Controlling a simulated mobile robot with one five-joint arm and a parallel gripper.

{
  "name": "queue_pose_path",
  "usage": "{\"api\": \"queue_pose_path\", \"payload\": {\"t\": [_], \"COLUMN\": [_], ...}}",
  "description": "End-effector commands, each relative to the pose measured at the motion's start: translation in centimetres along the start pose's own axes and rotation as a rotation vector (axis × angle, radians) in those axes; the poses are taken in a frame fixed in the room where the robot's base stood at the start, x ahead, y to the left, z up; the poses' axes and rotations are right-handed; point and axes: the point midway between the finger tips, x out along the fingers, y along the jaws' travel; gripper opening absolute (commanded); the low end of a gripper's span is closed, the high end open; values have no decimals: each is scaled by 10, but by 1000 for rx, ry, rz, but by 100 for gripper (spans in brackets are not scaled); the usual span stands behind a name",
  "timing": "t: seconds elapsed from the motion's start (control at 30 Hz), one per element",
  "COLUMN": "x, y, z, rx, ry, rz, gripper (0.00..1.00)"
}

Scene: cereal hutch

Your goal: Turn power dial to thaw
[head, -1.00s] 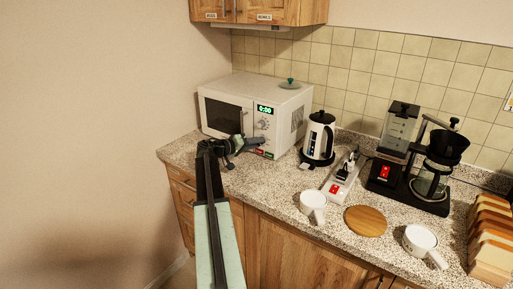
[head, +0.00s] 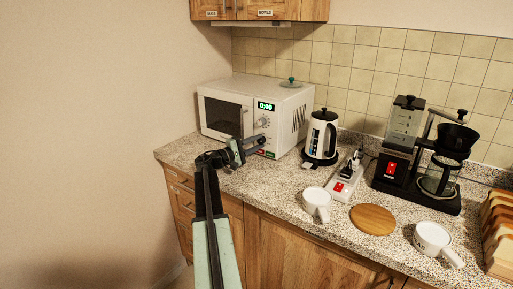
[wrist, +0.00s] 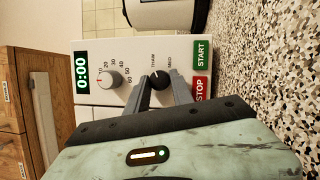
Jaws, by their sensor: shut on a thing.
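A white microwave (head: 227,114) stands at the back left of the counter, its display reading 0:00. In the wrist view its control panel (wrist: 125,55) appears turned sideways. The dark power dial (wrist: 160,79) sits between my gripper's (wrist: 161,80) two grey fingers, which are shut on it.
A grey timer dial (wrist: 109,80), green START button (wrist: 202,53) and red STOP button (wrist: 200,88) are close to my fingers. A kettle (head: 319,137), power strip (head: 344,186), mugs (head: 317,201), wooden disc (head: 373,219) and coffee maker (head: 392,165) stand to the right.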

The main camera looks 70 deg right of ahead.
Motion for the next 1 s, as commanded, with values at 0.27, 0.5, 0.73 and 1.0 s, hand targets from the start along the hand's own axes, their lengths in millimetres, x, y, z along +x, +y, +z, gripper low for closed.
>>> {"api": "queue_pose_path", "payload": {"t": [0.27,0.5,0.73,1.0], "x": [0,0,0,0], "y": [-2,-1,-1,-1], "z": [0,0,0,0], "rx": [-81,-100,-100,-99], "ry": [5,6,7,6], "rz": [34,41,41,42], "gripper": [0,0,0,50]}}
